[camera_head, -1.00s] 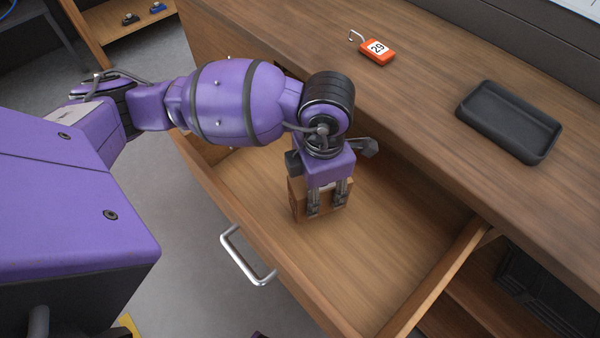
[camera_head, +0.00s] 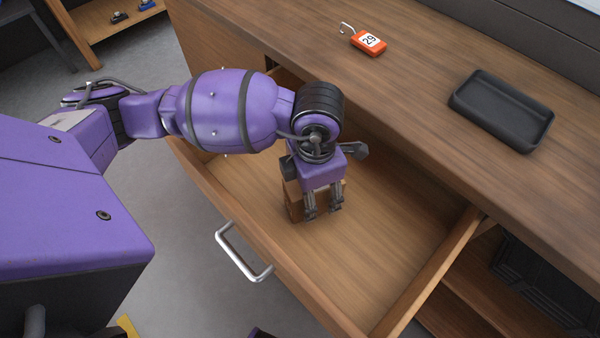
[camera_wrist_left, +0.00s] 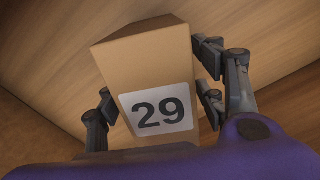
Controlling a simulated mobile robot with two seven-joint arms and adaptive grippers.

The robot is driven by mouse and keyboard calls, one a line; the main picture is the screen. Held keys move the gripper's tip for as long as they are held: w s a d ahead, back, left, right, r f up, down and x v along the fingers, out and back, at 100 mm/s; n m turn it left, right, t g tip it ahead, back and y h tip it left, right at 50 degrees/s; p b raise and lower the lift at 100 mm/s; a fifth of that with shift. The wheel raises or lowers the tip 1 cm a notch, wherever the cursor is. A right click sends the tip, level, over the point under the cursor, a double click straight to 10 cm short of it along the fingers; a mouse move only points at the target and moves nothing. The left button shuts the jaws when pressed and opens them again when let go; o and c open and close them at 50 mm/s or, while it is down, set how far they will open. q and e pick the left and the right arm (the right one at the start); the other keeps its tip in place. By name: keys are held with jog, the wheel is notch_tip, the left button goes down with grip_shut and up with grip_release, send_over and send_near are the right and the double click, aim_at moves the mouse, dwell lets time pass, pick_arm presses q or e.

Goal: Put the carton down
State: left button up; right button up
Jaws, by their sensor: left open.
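The carton (camera_head: 293,200) is a small brown box standing in the open drawer (camera_head: 390,255), partly hidden behind my left gripper. In the left wrist view the carton (camera_wrist_left: 150,70) shows a white label with the number 29. My left gripper (camera_head: 322,212) points down into the drawer, with its fingers on either side of the carton. In the left wrist view the left gripper (camera_wrist_left: 155,105) is open, and a gap shows beside the carton at the left finger. My right gripper is not in view.

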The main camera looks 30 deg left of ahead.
pick_arm(q)
notch_tip(320, 180, up, 12)
jog(key=shift+w+r+p, duration=0.1)
jog(key=shift+r+p, duration=0.1)
jog(key=shift+p, duration=0.25)
dwell(0.4)
